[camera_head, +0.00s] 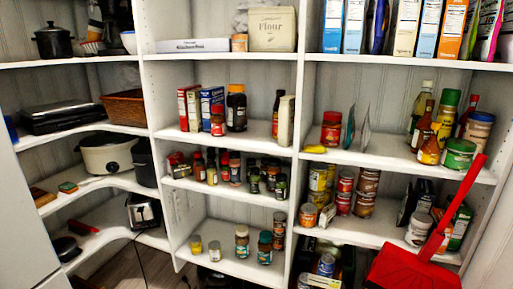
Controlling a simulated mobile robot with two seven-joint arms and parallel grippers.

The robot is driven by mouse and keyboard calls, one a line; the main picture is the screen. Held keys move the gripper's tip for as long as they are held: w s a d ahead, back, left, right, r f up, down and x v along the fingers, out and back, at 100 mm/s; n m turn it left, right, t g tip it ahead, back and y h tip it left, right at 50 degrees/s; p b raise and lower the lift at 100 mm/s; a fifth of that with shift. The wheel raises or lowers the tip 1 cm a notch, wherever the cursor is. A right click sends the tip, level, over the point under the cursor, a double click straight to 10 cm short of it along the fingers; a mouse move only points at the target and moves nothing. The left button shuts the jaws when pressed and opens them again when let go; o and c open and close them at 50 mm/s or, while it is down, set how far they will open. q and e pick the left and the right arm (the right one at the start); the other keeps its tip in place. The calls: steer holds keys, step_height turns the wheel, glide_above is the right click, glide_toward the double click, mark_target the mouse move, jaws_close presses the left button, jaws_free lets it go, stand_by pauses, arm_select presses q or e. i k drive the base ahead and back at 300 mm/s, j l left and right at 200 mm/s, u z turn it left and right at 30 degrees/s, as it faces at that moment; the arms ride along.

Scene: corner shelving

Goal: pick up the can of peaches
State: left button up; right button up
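Stacked cans (367,183) stand on the middle-right shelf, with red, brown and yellow labels. Yellow-labelled cans (318,177) are stacked at the left end of that shelf, with another can (308,215) in front of them. The labels are too small to read, so I cannot tell which can is the peaches. Neither of my grippers shows in this view.
A red dustpan (410,268) with an upright handle blocks the lower right. Jars and bottles (440,125) crowd the shelf above the cans. Small spice jars (225,165) fill the middle shelf. A slow cooker (107,155) and a toaster (143,211) stand at left.

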mark_target(195, 239)
steer(key=i+z, duration=0.15)
steer(key=i, duration=0.35)
steer(key=i+j+z, duration=0.2)
steer(key=i, duration=0.25)
steer(key=i+j+z, duration=0.15)
steer(key=i, duration=0.3)
